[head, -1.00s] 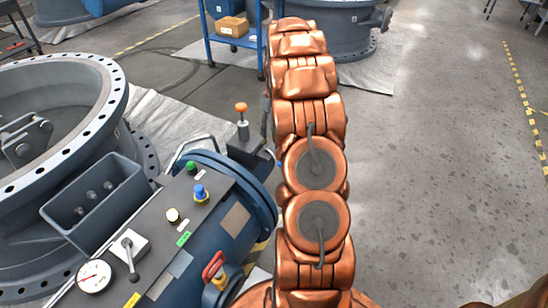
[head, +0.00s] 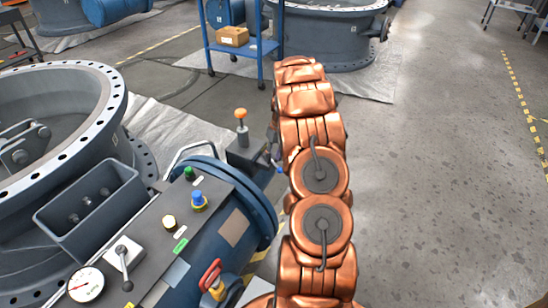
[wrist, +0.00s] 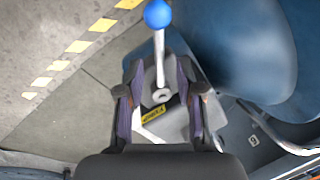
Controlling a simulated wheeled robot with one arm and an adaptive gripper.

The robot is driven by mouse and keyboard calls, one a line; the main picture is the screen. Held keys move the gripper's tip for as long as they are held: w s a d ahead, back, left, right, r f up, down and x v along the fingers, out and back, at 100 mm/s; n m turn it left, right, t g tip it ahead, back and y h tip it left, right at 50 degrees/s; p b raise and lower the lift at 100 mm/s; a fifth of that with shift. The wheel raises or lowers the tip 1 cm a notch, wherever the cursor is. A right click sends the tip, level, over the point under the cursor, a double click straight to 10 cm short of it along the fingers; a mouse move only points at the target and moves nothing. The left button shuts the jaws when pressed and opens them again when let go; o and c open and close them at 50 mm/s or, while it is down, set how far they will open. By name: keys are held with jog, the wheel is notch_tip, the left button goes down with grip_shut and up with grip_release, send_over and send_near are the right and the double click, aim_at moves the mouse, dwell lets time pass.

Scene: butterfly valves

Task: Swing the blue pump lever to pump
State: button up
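The blue pump lever (wrist: 158,50) is a pale metal rod with a blue ball at its end, at the top of the wrist view. It runs down to a round pivot on a grey block (wrist: 174,125) with a yellow label. In the head view only a bit of its blue ball (head: 280,169) shows beside my arm. My gripper (wrist: 160,82) is open, with one finger on each side of the lever's lower part in the picture. I see no clear contact, and the depth between them is hard to tell.
A blue console (head: 140,245) with a gauge, buttons, a toggle and a red handle stands left of my arm. An orange-topped post (head: 241,128) stands beyond it. A large flanged valve (head: 60,150) is at far left, a blue cart (head: 240,45) behind.

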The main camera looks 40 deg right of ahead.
jog(key=shift+f, duration=0.25)
jog(key=shift+c, duration=0.4)
grip_shut()
